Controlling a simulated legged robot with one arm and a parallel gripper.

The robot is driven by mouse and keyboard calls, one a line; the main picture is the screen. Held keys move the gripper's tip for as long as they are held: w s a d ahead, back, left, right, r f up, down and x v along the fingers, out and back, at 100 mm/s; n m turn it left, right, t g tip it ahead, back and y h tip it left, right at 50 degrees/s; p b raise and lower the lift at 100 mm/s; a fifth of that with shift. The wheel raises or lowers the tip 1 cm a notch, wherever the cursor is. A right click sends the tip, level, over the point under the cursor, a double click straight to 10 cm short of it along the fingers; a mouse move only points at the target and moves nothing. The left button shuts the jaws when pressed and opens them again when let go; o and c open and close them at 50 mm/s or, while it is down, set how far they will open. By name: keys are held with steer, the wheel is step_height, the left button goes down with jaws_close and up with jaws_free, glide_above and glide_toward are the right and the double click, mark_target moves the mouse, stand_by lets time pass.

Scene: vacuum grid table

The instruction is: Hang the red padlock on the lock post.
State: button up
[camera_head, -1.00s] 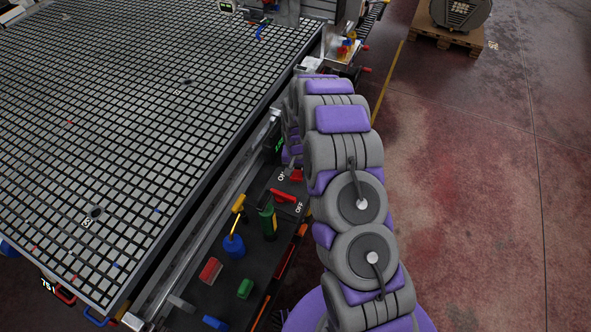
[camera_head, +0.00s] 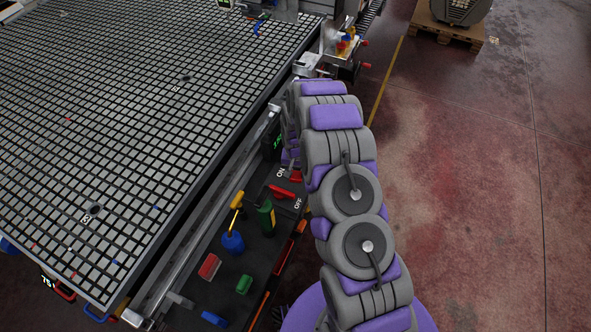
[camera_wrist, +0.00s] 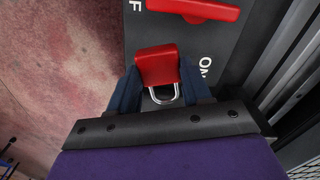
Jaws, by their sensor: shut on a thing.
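The red padlock (camera_wrist: 158,66) is between the two dark blue fingers of my gripper (camera_wrist: 157,84) in the wrist view. My gripper is shut on its red body. Its silver shackle (camera_wrist: 163,96) points back toward my wrist. The padlock shows over a dark panel, close to a red switch handle (camera_wrist: 194,9); I cannot tell its height above the panel. In the head view my arm (camera_head: 345,150) hides most of the gripper, and a small red patch (camera_head: 296,177) beside the ON marking may be the padlock. I cannot pick out the lock post with certainty.
A dark panel beside the grid table (camera_head: 130,140) carries a red handle (camera_head: 280,191), a green block with a yellow mark (camera_head: 266,219), a blue piece with a yellow top (camera_head: 233,243), a red block (camera_head: 209,267) and a small green block (camera_head: 243,284). Floor to the right is open.

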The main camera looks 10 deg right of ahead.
mark_target(296, 186)
steer(key=shift+a+f, duration=0.15)
steer(key=shift+f, duration=0.75)
steer(key=shift+f+b, duration=0.3)
steer(key=shift+f, duration=1.6)
steer(key=o, duration=1.2)
steer(key=shift+r, duration=0.1)
step_height(296, 186, up, 17)
steer(key=shift+r+p, duration=0.1)
steer(key=shift+p, duration=0.9)
